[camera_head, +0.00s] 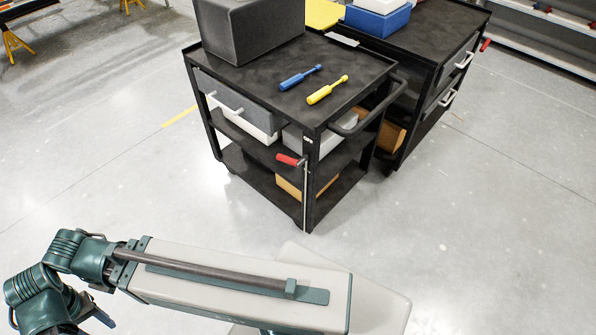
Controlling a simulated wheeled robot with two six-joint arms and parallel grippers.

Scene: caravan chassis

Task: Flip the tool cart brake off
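The black tool cart (345,62) stands ahead of me, with its near corner post towards me. A red-handled lever (288,159) sits on this post, its grip pointing left and roughly level. A thin light rod (306,195) runs down the post below it. One of my arms crosses the bottom left of the view, well short of the cart and not touching it. I can make out no gripper fingertips, and nothing of mine is near the lever.
A grey box (247,30), a blue tool (300,77) and a yellow tool (327,90) are on the cart top. A curved handle (368,117) juts from its right side. A second black cart (425,40) stands close behind right. The floor before the cart is clear.

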